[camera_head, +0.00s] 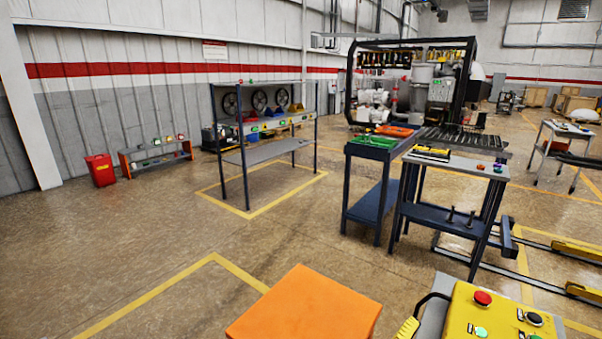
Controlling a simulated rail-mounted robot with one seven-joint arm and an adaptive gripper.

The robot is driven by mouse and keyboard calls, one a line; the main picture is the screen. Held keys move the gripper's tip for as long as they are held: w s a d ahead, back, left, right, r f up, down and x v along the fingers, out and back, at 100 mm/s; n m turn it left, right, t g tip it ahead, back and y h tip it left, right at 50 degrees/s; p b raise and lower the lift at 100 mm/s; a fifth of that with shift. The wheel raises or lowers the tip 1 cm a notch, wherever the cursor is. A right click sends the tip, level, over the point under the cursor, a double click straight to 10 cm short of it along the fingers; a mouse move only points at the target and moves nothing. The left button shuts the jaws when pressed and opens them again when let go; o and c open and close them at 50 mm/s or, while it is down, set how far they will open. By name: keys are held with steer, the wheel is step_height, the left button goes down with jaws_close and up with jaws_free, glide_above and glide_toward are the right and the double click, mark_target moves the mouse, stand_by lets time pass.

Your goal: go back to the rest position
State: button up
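My gripper is not in view, and I see no part of my arm that I can be sure of. The head view looks out over a workshop floor. A dark blue workbench (465,222) stands right of centre, with small coloured items on its top. Beside it on the left is a blue table (363,206) that bears a green tray (376,142) and an orange tray (394,131).
A tall shelf rack (262,155) stands left of centre inside yellow floor lines. A red bin (101,170) and a low shelf (156,160) are by the wall. Floor rails (480,267) run at right. A side table (563,150) is far right. The left floor is clear.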

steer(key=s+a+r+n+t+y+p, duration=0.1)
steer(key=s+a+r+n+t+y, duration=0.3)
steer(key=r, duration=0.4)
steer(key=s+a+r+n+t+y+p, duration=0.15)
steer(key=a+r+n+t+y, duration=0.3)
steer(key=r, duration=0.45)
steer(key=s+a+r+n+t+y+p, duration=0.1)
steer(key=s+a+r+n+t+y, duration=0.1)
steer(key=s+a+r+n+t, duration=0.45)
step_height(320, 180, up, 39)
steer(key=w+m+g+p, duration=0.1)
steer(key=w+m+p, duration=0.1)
steer(key=p, duration=3.5)
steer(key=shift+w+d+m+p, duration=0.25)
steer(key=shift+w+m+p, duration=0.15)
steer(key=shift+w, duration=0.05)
